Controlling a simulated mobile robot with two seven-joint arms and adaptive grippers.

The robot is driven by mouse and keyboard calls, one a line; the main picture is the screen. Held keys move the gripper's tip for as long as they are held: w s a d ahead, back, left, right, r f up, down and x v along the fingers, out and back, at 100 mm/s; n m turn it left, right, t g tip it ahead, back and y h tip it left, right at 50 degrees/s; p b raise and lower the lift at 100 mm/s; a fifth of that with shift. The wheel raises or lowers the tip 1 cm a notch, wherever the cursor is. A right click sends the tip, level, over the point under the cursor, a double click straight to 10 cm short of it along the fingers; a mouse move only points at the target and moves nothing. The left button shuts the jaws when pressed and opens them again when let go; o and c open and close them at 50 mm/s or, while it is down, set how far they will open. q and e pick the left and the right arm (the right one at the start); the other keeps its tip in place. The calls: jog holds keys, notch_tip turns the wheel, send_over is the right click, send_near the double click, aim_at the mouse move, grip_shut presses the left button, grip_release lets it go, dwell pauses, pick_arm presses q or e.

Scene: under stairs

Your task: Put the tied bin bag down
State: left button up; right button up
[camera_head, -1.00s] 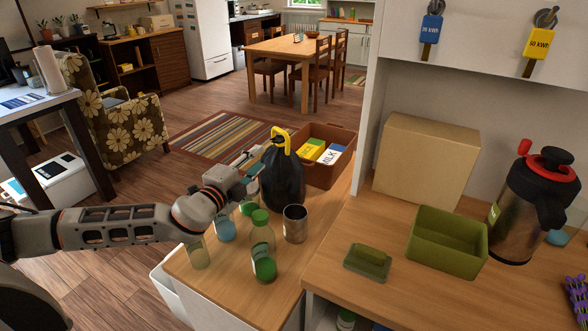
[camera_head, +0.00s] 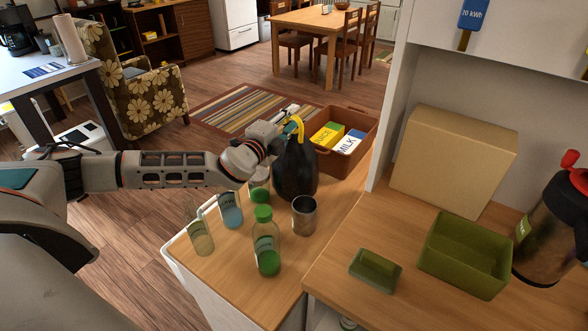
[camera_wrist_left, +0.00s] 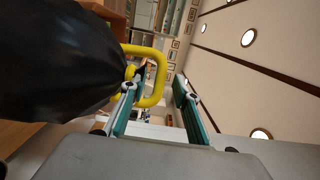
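The tied bin bag (camera_head: 296,170) is black with a yellow loop handle (camera_head: 299,127). It stands upright on the low wooden counter (camera_head: 232,285), between a metal cup and a brown crate. My left gripper (camera_head: 286,123) is at the top left of the bag, beside the loop. In the left wrist view its two teal fingers (camera_wrist_left: 157,95) are well apart. The yellow loop (camera_wrist_left: 160,75) reaches into the gap by one finger, and the black bag (camera_wrist_left: 60,60) fills the left side. Whether a finger passes through the loop is hard to tell. My right gripper is out of view.
The brown crate (camera_head: 325,162) with juice and milk cartons is behind the bag. The metal cup (camera_head: 304,216), a green-capped bottle (camera_head: 266,242) and several glass containers stand in front. A green box (camera_head: 465,255) and a cardboard box (camera_head: 452,160) are on the right-hand worktop.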

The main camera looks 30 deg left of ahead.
pick_arm(q)
jog(key=shift+w, duration=0.8)
grip_shut()
jog(key=shift+w+r, duration=0.1)
jog(key=shift+r, duration=0.1)
jog(key=shift+r, duration=0.1)
